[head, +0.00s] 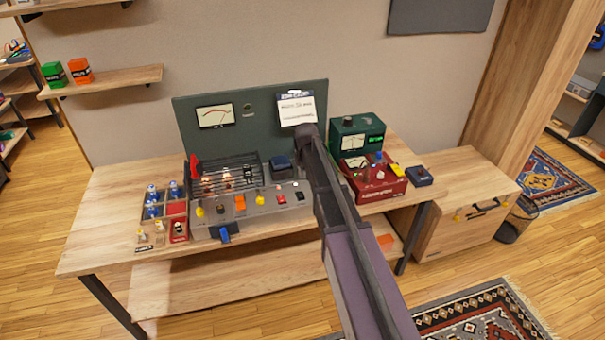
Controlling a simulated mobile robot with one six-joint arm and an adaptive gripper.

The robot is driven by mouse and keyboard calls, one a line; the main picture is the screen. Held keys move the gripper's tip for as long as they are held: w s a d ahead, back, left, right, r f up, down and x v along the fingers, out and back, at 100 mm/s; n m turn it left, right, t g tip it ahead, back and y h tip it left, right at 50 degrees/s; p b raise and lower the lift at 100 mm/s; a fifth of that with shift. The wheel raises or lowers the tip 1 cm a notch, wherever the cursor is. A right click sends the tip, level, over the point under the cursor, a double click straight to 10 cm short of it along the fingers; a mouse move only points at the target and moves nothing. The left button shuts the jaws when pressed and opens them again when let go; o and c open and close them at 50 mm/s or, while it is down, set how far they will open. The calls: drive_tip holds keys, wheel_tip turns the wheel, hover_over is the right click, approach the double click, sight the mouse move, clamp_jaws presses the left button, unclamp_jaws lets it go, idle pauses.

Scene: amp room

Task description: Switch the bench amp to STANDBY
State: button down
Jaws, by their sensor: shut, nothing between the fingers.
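A grey amp-like unit (262,208) stands on the wooden bench (110,190), with tubes behind a dark wire cage (226,180). Its sloped top carries a yellow knob (200,211), an orange control (240,202), red controls (281,199) and others. A blue part (227,234) sits at its front edge, and a red lever-like part (194,164) stands at the cage's left. Labels are too small to read, so no STANDBY mark or switch position can be told. My arm crosses in front of the unit's right end. My gripper's fingers are not visible.
A green meter box (350,125) and a red unit (382,188) stand to the right. A tray of blue-topped parts (152,209) is at the left. A dark panel (245,130) with a meter and a clipped note (296,109) stands behind.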

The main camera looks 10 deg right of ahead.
drive_tip(key=b, duration=0.7)
hover_over(300, 196)
drive_tip(key=shift+s+d+f, duration=0.1)
drive_tip(key=shift+d+f, duration=0.05)
drive_tip(key=shift+f, duration=3.6)
drive_tip(key=shift+s+f+b, duration=0.15)
drive_tip(key=shift+f+b, duration=0.8)
drive_tip(key=shift+s+f+b, duration=0.1)
drive_tip(key=shift+f+b, duration=0.8)
drive_tip(key=shift+f, duration=0.05)
